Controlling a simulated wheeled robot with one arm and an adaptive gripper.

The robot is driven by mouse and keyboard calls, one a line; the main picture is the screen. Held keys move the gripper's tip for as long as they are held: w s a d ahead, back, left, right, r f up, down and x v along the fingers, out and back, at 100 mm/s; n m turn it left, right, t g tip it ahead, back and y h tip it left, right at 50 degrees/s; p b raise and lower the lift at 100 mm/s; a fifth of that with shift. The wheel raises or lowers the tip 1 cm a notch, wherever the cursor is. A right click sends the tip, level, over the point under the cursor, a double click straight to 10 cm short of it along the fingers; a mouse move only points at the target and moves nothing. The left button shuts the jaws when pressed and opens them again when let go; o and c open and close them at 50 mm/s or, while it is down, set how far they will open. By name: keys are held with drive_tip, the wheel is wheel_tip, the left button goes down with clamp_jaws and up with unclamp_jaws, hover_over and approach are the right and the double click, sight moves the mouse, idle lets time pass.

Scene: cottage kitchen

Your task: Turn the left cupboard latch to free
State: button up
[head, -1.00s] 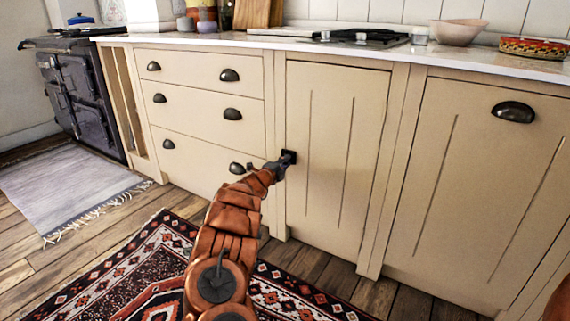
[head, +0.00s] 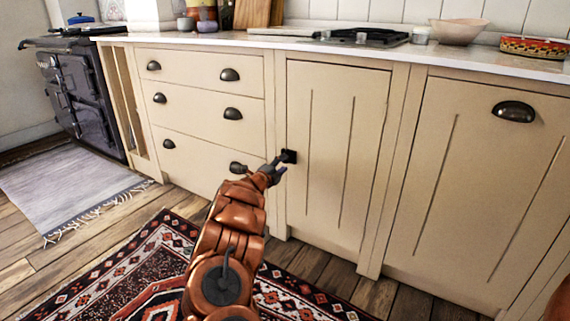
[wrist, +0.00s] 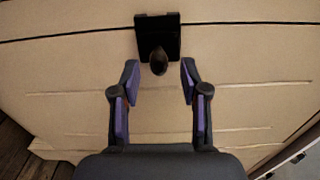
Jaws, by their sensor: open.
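The latch (head: 289,156) is a small dark fitting at the left edge of the cream cupboard door (head: 330,150) under the hob. In the wrist view the latch (wrist: 157,38) is a black plate with a rounded dark knob, lying across the dark gap at the door's edge. My gripper (head: 280,164) is just in front of the latch and slightly below it in the head view. In the wrist view my gripper (wrist: 160,78) is open, its purple-padded fingers on either side of the line to the knob, with nothing between them. The knob lies just beyond the fingertips and looks untouched.
Drawers (head: 205,115) with dark cup handles stand left of the door. Another cupboard front (head: 485,180) with a cup handle is to the right. The worktop (head: 460,58) runs above, carrying a hob and bowls. A patterned rug (head: 165,250) lies on the wooden floor.

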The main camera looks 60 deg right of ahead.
drive_tip(key=a, duration=0.9)
drive_tip(key=shift+s, duration=0.25)
idle(0.4)
